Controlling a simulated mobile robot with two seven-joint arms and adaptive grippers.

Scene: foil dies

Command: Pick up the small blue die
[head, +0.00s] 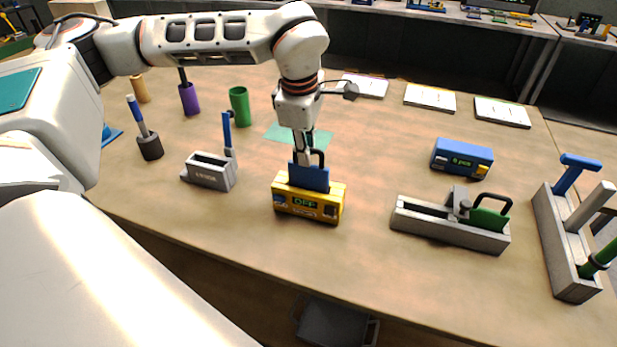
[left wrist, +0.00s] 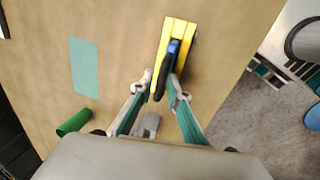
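The small blue die (head: 309,178) is a flat blue plate with a dark loop handle. It stands upright at the top of a yellow box (head: 328,212) whose display reads "OFF". It also shows edge-on in the left wrist view (left wrist: 174,46), over the yellow box (left wrist: 181,28). My left gripper (head: 304,157) reaches straight down from above to the die's handle. In the left wrist view its two fingers (left wrist: 162,86) are close on either side of the dark handle and look shut on it. The die's lower edge is hard to make out. My right gripper is not in view.
A grey tray (head: 440,232) with a green die (head: 488,219) stands to the right, near a blue box (head: 462,156). A grey rack (head: 562,248) is at the far right. A grey holder (head: 208,174) and green cup (head: 240,106) are left. Bare table lies between.

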